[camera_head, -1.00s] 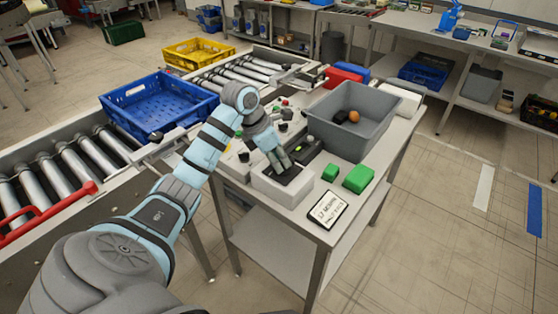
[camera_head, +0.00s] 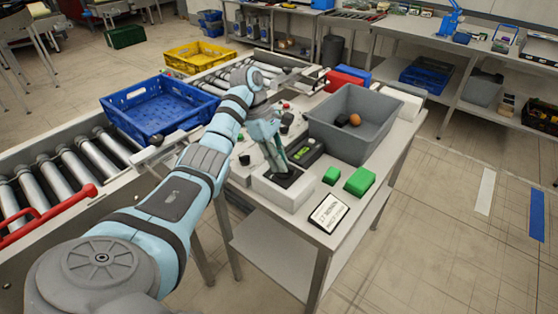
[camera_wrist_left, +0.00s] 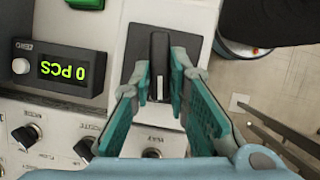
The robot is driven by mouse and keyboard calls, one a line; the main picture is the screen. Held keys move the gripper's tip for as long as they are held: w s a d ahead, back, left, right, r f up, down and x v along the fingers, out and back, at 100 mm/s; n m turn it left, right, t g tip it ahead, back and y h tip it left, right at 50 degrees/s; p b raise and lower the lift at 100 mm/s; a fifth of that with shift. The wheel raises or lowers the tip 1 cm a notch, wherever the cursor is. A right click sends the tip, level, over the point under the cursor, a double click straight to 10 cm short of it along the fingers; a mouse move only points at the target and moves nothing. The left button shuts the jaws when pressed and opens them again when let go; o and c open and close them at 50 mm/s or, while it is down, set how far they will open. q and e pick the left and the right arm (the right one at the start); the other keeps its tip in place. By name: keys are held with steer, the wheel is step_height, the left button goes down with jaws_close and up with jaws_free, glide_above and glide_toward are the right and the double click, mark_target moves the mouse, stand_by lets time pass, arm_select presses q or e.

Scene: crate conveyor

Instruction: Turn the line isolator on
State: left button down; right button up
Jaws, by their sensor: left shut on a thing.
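The line isolator is most likely the black handle (camera_wrist_left: 159,65) on a dark square plate (camera_wrist_left: 133,62), seen in the left wrist view. The plate tops a white box (camera_head: 265,188) at the near corner of the table in the head view. My left gripper (camera_head: 281,172) reaches down onto that plate. In the left wrist view my left gripper (camera_wrist_left: 160,78) has one finger on each side of the handle and is shut on it. The handle stands in line with the picture's vertical there. In the head view the fingers hide most of it. My right gripper is in neither view.
A counter display (camera_wrist_left: 72,71) reading 0 PCS and several black knobs lie close by. A grey bin (camera_head: 375,130), green blocks (camera_head: 359,181) and a sign card (camera_head: 328,212) share the table. A blue crate (camera_head: 160,105) sits on the roller conveyor.

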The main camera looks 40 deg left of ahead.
arm_select(q)
steer(key=shift+f+m+g, duration=0.15)
steer(key=shift+m+g, duration=0.35)
steer(key=shift+m, duration=0.5)
steer(key=c, duration=1.6)
jaws_free()
steer(key=shift+o, duration=0.3)
steer(key=shift+w, duration=0.1)
